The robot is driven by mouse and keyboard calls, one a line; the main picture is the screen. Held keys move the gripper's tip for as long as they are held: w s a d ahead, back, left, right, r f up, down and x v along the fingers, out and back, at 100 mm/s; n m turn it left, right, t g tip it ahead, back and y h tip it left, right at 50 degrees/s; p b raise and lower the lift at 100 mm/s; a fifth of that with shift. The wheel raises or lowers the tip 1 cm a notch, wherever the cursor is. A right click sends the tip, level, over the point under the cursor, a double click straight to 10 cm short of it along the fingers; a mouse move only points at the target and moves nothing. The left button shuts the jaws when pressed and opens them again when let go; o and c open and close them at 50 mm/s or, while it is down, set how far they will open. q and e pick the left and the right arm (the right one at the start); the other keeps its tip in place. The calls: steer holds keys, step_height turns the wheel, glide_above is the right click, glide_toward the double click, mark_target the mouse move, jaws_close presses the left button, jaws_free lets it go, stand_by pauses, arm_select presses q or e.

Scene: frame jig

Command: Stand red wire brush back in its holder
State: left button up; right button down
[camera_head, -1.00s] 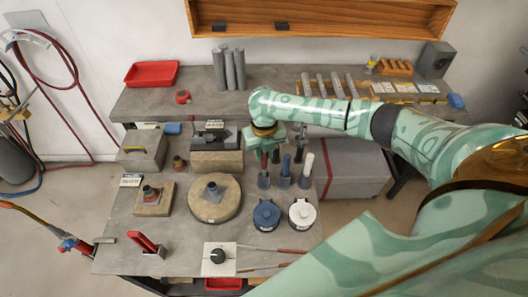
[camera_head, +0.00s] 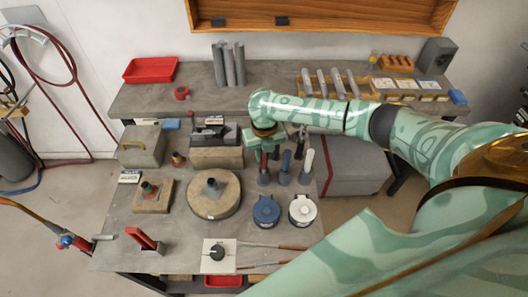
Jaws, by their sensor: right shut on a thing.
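My right gripper (camera_head: 264,147) points down above the left one of three dark holders (camera_head: 263,179) at the bench's right side. It is shut on the red wire brush (camera_head: 264,163), whose red handle shows just below the jaws. The brush looks upright and in line with that holder; its lower end is hidden, so I cannot tell how deep it sits. A blue-handled brush (camera_head: 286,161) and a white-handled brush (camera_head: 309,160) stand in the other two holders. My left gripper is out of view.
Blue (camera_head: 266,210) and white (camera_head: 302,209) round lidded pots stand in front of the holders. A round stone-like disc (camera_head: 214,200) lies to the left, and a vise-like block (camera_head: 215,157) behind it. A grey chest (camera_head: 350,165) stands to the right.

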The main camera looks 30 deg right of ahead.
steer(key=shift+f, duration=0.6)
steer(key=c, duration=1.2)
jaws_free()
steer(key=shift+r, duration=0.15)
step_height(320, 180, up, 16)
steer(key=p, duration=0.3)
steer(key=shift+s, duration=0.1)
